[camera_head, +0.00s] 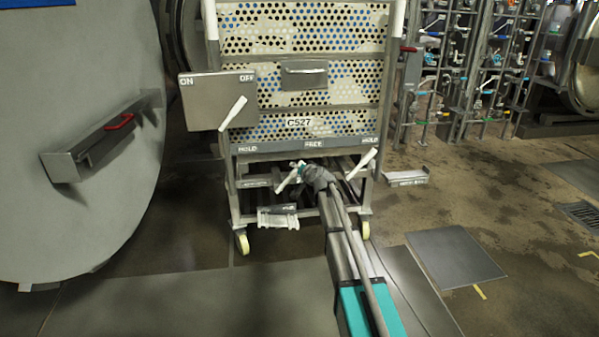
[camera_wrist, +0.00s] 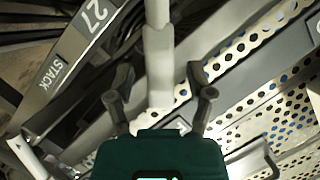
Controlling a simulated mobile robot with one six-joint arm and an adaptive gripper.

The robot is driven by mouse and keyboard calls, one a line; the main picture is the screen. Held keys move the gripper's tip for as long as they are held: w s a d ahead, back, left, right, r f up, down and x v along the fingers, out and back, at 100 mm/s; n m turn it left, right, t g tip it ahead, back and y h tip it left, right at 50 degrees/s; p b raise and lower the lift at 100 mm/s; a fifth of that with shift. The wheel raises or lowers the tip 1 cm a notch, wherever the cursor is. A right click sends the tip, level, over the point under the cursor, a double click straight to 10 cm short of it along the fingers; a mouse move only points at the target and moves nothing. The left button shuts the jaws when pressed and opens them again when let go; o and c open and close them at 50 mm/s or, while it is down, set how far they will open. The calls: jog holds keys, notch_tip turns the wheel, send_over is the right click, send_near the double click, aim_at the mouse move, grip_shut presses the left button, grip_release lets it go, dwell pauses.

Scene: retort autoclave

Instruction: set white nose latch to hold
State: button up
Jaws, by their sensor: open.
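A white latch lever (camera_head: 289,180) slants below the strip on the left, right beside my gripper (camera_head: 312,175). A second white lever (camera_head: 362,164) slants under the right HOLD mark. In the wrist view my gripper (camera_wrist: 160,92) is open, and a white bar (camera_wrist: 158,65) runs between its two dark fingers. I cannot tell whether the fingers touch it. The lever's lower end and pivot are partly hidden by my gripper.
A grey ON/OFF box (camera_head: 203,100) with its own white lever (camera_head: 233,113) is on the cart's left. A large round door (camera_head: 70,200) with a red-handled bracket stands at far left. A small labelled tray (camera_head: 405,178) is right of the cart.

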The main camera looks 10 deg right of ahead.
jog(key=shift+w+a+f, duration=0.1)
jog(key=shift+w+a, duration=0.05)
jog(key=shift+w, duration=0.3)
jog(key=shift+c, duration=0.2)
grip_shut()
jog(key=shift+d, duration=0.25)
